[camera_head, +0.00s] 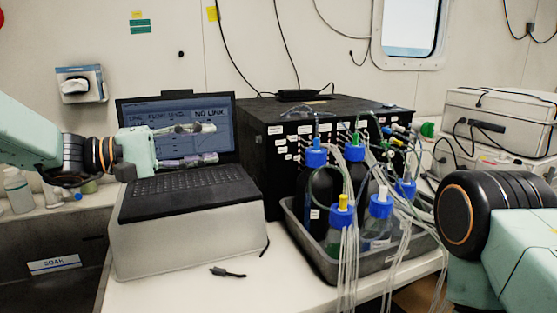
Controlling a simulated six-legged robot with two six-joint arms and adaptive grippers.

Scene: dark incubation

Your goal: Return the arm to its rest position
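My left arm comes in from the left. Its gripper (210,143) is pale green and grey, in front of the laptop screen and above the keyboard in the picture. Its two fingers are apart, one above the other, with nothing between them. I cannot tell how far it is from the laptop (188,190). My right arm (520,240) shows at the lower right as a black round joint and pale green links. Its gripper is out of view.
The laptop stands on a pale block (190,240). Right of it is a black box (262,160), with a grey tray (308,247) of blue-capped bottles and many loose tubes. A sink (50,285) is at lower left. Small bottles (18,190) stand behind it.

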